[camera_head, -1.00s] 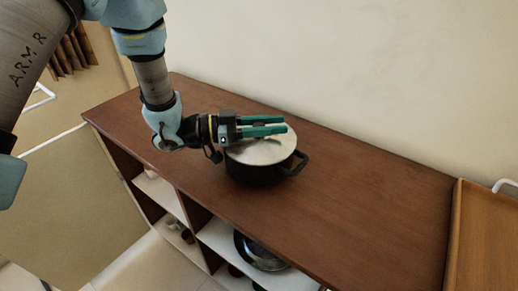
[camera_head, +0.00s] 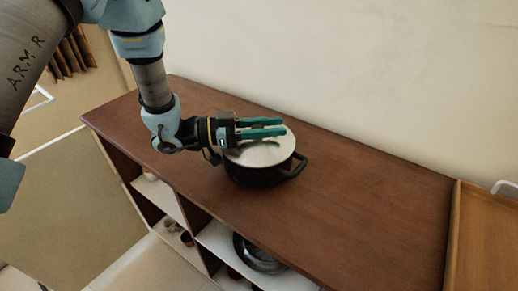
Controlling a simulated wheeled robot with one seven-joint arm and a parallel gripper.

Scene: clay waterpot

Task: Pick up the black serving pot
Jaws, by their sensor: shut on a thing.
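The black serving pot (camera_head: 255,177) stands upright on the brown wooden top of a shelf unit. It has a pale, flat lid (camera_head: 264,152) and a dark side handle on its right. My gripper (camera_head: 283,126) reaches in from the left with its teal fingers lying flat over the back part of the lid. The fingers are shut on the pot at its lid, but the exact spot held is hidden. No gap shows between the pot and the wooden top.
The brown wooden top (camera_head: 370,215) is clear to the right of the pot. A wall runs along its back edge. A lighter wooden piece (camera_head: 485,240) stands at the far right. A metal bowl (camera_head: 258,254) and small items sit on the shelves below.

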